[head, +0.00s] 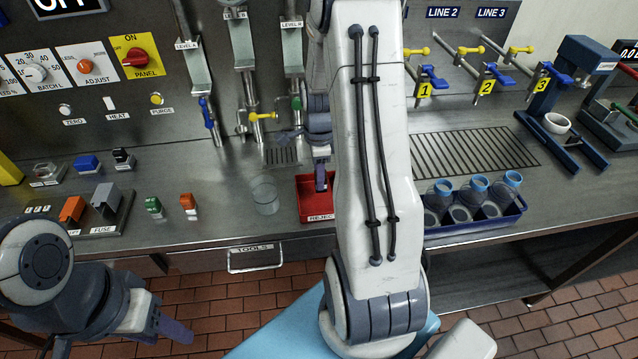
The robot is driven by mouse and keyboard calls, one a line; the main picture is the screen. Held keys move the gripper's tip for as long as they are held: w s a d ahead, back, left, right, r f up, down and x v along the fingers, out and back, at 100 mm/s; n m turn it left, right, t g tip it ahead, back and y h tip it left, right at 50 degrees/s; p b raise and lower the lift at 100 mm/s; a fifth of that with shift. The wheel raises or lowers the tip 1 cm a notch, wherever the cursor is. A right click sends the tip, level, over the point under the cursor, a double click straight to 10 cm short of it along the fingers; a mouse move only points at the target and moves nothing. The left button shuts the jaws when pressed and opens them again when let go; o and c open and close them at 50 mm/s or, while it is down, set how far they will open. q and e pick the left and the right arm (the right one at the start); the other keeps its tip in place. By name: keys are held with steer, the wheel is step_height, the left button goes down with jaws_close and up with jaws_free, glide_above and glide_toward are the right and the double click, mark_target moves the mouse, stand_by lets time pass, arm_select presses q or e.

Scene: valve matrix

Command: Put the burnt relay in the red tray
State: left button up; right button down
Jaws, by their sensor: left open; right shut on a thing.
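The red tray (310,215), with a label on its front, sits near the counter's front edge. Its right side is hidden behind my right arm. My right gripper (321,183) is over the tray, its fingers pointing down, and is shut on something. That thing is hidden, and I cannot make out a burnt relay. My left gripper (172,328) is open at the lower left, in front of the counter and away from the tray. A relay holder (100,228) labelled FUSE stands at the left, with an orange block (72,209) and a grey block (105,196) in it.
A clear glass (265,196) stands just left of the tray. A green block (153,206) and an orange block (188,204) stand further left. A blue rack (480,226) of bottles is right of my arm. Valves and levers line the back panel.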

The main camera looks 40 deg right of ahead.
step_height(320, 180, down, 4)
steer(key=shift+s+r+p, duration=0.1)
steer(key=shift+r+p, duration=0.1)
steer(key=shift+p, duration=0.15)
steer(key=shift+f, duration=0.15)
steer(key=shift+f, duration=0.2)
steer(key=c, duration=0.5)
jaws_free()
steer(key=shift+r, duration=0.1)
steer(key=shift+r, duration=0.1)
